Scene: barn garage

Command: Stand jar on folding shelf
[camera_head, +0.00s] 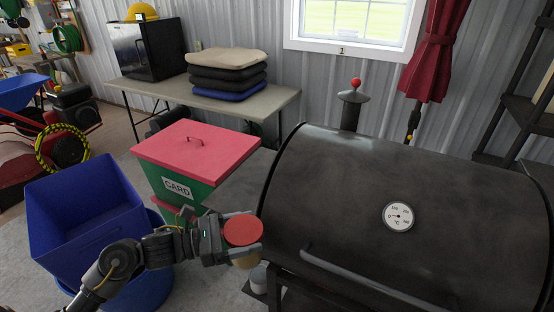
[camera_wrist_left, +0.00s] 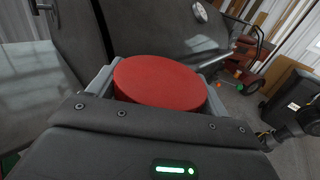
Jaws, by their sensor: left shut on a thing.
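The jar (camera_head: 243,259) has a wide red lid and a tan body under it. My left gripper (camera_head: 243,231) is shut around the jar just below the lid and holds it upright, left of the grill. In the left wrist view the red lid (camera_wrist_left: 165,82) sits between the two fingers, and the jar's body is hidden. The folding shelf (camera_head: 236,190) looks to be the flat grey panel on the grill's left side, behind the jar. Its near part is hidden by the gripper and jar.
The black barrel grill (camera_head: 345,190) stands close to the right of the jar. A green bin with a red lid (camera_head: 195,146) is behind left. A blue crate (camera_head: 85,210) is at the left. A white cup (camera_head: 258,277) is low by the grill.

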